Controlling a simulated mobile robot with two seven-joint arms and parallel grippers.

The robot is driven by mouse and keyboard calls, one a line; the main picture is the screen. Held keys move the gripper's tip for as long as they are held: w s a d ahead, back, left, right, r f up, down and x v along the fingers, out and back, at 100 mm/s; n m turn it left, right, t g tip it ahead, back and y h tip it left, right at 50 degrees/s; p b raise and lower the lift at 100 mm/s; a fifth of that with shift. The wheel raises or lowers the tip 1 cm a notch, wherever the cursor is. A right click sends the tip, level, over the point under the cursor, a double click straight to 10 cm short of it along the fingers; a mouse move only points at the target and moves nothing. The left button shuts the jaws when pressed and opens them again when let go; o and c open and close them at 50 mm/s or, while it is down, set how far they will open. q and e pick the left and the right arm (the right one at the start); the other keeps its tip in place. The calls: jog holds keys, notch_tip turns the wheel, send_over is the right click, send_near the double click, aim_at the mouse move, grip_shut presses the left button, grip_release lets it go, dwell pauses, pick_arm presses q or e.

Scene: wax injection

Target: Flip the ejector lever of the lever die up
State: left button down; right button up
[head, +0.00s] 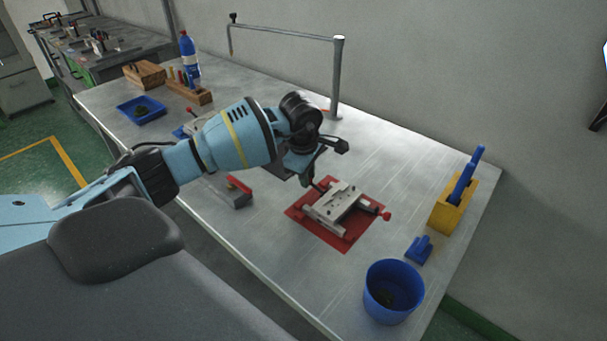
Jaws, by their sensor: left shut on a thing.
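The lever die (338,206) is a grey metal block with dark holes, lying on a red mat (343,244). A rod with a red knob (387,215) sticks out from its right side. My left gripper (312,182) is at the die's far left corner, shut on what looks like the dark ejector lever there. The fingertips are small and partly shaded, so the exact grip and the lever's angle are hard to tell. My right gripper is out of view.
A blue cup (393,291), a small blue piece (418,250) and a yellow holder (452,203) with blue tools stand right of the die. A red-topped grey block (238,193) lies left. A metal post (337,80) rises behind. Bare table lies between.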

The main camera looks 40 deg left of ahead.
pick_arm(q)
jog(key=shift+d+r+y, duration=0.2)
jog(key=shift+r+y, duration=0.05)
jog(key=shift+y, duration=0.15)
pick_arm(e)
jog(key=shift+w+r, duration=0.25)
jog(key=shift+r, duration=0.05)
pick_arm(q)
jog(key=c, duration=1.3)
grip_release()
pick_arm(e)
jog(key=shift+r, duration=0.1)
pick_arm(q)
jog(key=v, duration=0.7)
jog(key=shift+r, duration=0.35)
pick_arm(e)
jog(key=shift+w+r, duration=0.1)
pick_arm(q)
jog(key=shift+s+d+f, duration=0.1)
jog(key=shift+s+d, duration=0.05)
